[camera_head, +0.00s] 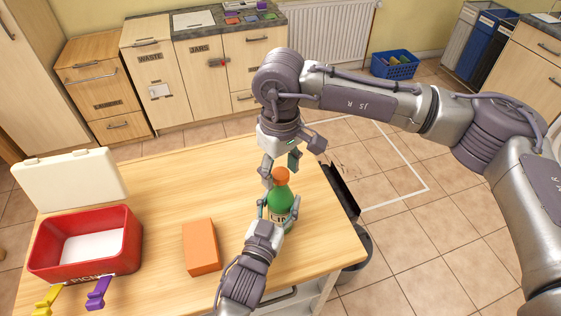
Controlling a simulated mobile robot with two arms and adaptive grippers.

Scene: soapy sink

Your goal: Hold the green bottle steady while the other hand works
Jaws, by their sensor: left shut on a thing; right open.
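The green bottle (280,197) stands upright on the wooden table (160,175), near its right side. It has an orange cap (281,175) and a dark label, partly hidden by fingers. My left gripper (275,215) is shut around the bottle's lower body from the front. My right gripper (281,168) is open, pointing down from above, with its fingers close to the cap. I cannot tell whether they touch the cap.
An orange block (201,247) lies left of my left gripper. A red bin (128,245) with a white inside sits at the table's left, beside a cream lid-like panel (70,180). Yellow (48,300) and purple (98,292) clips are at the front. The table's middle is clear.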

